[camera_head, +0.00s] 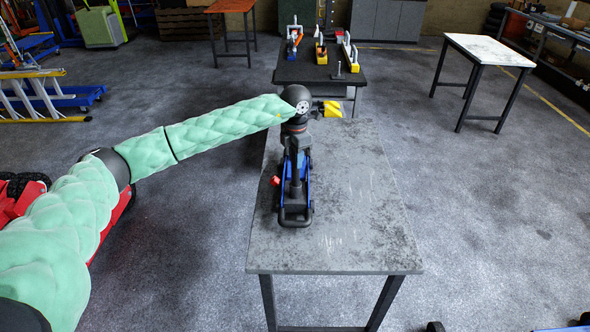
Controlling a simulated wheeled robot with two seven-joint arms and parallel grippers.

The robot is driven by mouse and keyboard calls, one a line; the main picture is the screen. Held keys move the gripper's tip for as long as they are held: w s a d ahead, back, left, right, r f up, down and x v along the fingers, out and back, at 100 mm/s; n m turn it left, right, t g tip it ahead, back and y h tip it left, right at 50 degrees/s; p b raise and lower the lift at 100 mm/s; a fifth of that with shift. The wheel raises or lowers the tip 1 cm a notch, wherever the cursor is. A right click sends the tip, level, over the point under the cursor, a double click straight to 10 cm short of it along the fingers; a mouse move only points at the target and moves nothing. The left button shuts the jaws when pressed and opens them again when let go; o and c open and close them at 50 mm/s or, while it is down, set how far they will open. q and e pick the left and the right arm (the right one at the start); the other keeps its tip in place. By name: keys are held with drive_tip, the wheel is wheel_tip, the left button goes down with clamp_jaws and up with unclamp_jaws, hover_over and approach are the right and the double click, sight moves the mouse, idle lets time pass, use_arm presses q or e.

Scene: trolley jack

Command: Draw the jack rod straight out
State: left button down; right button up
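The blue and black trolley jack (304,186) stands on the grey worktable (350,200), left of its middle, with a black loop-shaped end toward me. A dark upright piece (295,170) rises along the jack's middle; I cannot tell whether it is the jack rod or part of my gripper. My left arm reaches in from the left in a green padded sleeve. My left gripper (295,143) is at the jack's far end, pointing down at it. Its fingers merge with the dark jack parts, so their opening and any hold are unclear. My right gripper is out of view.
A small red part (275,181) shows at the jack's left side. A yellow item (330,109) shows just beyond my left wrist. A black table (300,72) with several tools stands behind. The right half of the worktable is clear. A white-topped table (490,48) stands at the right.

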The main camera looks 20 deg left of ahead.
use_arm(q)
wheel_tip(320, 180, up, 3)
drive_tip(key=shift+r, duration=1.7)
drive_tip(key=shift+r+p, duration=0.5)
drive_tip(key=shift+r, duration=2)
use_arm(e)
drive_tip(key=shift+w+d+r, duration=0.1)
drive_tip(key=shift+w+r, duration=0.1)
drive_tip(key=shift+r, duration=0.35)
